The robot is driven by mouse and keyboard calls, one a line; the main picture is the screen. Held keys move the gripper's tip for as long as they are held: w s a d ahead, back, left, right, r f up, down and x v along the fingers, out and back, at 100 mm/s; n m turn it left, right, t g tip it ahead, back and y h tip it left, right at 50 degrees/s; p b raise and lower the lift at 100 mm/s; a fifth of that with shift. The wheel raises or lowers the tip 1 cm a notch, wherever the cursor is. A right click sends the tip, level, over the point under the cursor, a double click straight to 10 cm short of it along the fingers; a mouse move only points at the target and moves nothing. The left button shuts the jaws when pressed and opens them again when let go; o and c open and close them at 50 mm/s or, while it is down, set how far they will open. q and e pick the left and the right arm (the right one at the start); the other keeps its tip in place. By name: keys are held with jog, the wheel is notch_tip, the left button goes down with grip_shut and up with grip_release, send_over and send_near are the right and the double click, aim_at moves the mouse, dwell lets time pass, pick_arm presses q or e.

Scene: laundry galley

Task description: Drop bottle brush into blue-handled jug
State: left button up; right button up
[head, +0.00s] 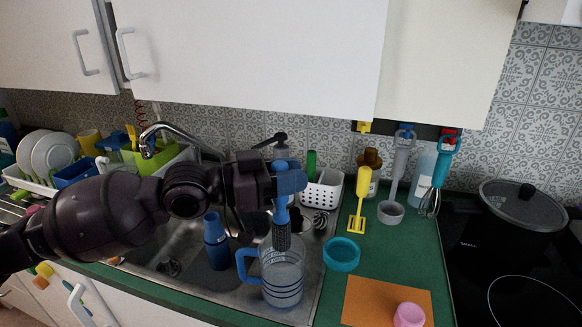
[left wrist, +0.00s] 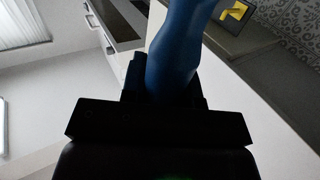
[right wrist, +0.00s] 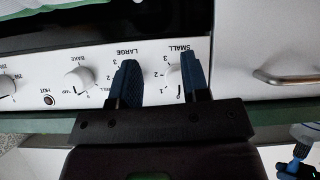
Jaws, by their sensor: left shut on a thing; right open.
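The bottle brush (head: 282,237) hangs upright, bristles down, from my left gripper (head: 288,182). That gripper is shut on the brush's blue handle, which also shows in the left wrist view (left wrist: 175,55). The clear jug with blue bands (head: 283,284) and a blue handle stands at the sink's front right. The bristles overlap the jug's mouth in the head view; I cannot tell if the tip is inside or just above. My right gripper (right wrist: 158,72) is open and empty in front of the stove's knob panel, out of the head view.
A blue bottle (head: 216,243) stands left of the jug. A teal bowl (head: 342,254), an orange mat (head: 386,301) and a pink cup (head: 409,315) lie to the right. A white utensil basket (head: 322,191) and the tap (head: 170,133) are behind. The stove (head: 510,245) is far right.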

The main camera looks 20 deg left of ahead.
aim_at(276, 215)
pick_arm(q)
notch_tip(276, 215, down, 8)
jog(key=b, duration=0.3)
jog(key=shift+r+b, duration=0.1)
jog(key=shift+b, duration=0.3)
notch_tip(276, 215, down, 4)
jog(key=shift+f+b, duration=0.25)
jog(key=shift+b, duration=0.8)
pick_arm(e)
notch_tip(276, 215, down, 5)
jog(key=shift+s+a+f, duration=0.1)
jog(key=shift+a+f, duration=0.05)
jog(key=shift+f, duration=0.05)
jog(key=shift+f+g, duration=0.1)
jog(key=shift+g, duration=0.2)
